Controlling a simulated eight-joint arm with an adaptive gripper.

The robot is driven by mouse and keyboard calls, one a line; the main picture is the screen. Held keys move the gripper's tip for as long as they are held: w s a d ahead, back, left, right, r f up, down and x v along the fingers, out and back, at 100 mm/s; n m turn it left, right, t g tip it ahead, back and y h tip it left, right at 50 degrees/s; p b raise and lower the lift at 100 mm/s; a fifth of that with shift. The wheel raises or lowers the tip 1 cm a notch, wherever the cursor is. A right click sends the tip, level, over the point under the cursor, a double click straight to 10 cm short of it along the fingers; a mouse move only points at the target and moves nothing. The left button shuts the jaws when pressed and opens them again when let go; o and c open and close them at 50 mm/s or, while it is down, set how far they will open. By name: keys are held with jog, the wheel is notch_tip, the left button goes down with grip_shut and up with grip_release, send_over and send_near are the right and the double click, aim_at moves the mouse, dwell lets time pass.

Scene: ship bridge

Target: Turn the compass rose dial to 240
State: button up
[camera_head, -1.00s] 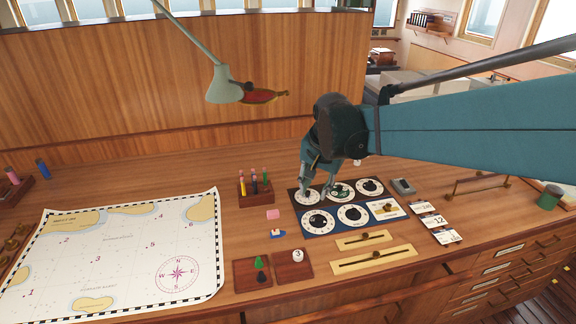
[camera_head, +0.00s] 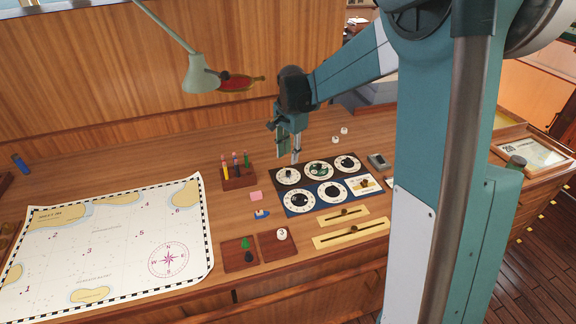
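A panel of round dials (camera_head: 276,187) lies on the wooden desk, dark at the back and blue in front. The back row holds a white-ringed dial (camera_head: 287,175) at left, a dial with a green centre (camera_head: 318,169) in the middle and another white-ringed dial (camera_head: 346,163) at right. Two larger dials, left (camera_head: 298,199) and right (camera_head: 331,192), sit in the front row. I cannot read their marks or tell which is the compass rose. My gripper (camera_head: 289,157) points down above and behind the back-left dial, seemingly clear of it. Its finger gap is too small to judge.
Two brass sliders (camera_head: 343,215) and small trays (camera_head: 240,255) lie in front. A chart (camera_head: 120,240) covers the left. A lamp (camera_head: 200,75) hangs behind.

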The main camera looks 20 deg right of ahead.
aim_at(288, 172)
jog(key=w+f, duration=0.1)
jog(key=w+d+f+m+p, duration=0.1)
jog(key=w+f, duration=0.1)
jog(key=w+f+m+g+p, duration=0.1)
jog(key=w, duration=0.1)
jog(key=shift+w+d+f, duration=0.2)
jog(key=shift+w+f, duration=0.05)
jog(key=shift+f, duration=0.05)
jog(key=shift+f, duration=0.2)
jog(key=shift+f+p, duration=0.4)
jog(key=shift+f, duration=3.35)
jog(key=shift+c, duration=0.2)
jog(key=c, duration=0.9)
